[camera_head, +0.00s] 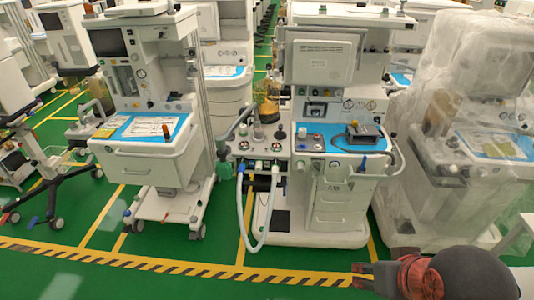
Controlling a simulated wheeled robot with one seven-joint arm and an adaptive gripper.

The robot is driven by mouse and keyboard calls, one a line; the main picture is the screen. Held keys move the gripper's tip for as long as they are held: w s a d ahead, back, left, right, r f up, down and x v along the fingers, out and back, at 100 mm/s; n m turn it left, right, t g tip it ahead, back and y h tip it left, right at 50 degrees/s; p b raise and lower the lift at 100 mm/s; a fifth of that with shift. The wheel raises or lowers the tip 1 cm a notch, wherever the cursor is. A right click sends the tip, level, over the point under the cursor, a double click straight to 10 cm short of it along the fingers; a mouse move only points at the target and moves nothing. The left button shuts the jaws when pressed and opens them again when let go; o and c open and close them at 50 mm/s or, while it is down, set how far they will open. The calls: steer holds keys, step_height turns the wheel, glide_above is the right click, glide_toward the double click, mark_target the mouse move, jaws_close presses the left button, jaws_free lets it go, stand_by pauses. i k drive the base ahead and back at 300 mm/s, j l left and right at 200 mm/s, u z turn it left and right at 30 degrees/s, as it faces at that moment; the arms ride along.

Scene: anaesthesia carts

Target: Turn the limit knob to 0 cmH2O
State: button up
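The anaesthesia cart (342,185) in the middle faces me, with a breathing block (268,148) on its left side. Small knobs and round gauges sit on that block, including a dark knob (280,135). The markings are too small to read, so I cannot tell which one is the limit knob or its setting. My gripper (362,276) is at the bottom right, low in front of the cart and well apart from it. Its fingers point left and show yellow-orange parts. Nothing is seen held in it, and its opening is unclear.
White hoses (241,205) loop down from the block's front. Another cart (150,150) stands to the left, and a plastic-wrapped machine (455,150) stands to the right. A yellow-black floor stripe (200,268) crosses the front. The green floor before the carts is clear.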

mark_target(258, 132)
steer(key=i+j+z, duration=0.1)
steer(key=i+j, duration=0.25)
steer(key=i+j+z, duration=0.1)
steer(key=i+j, duration=0.25)
steer(key=i+j+z, duration=0.1)
steer(key=i+j, duration=0.2)
steer(key=i+j+z, duration=0.15)
steer(key=i+j, duration=0.15)
steer(key=j, duration=0.25)
steer(key=i+j+z, duration=0.1)
steer(key=i+j, duration=0.2)
steer(key=j, duration=0.15)
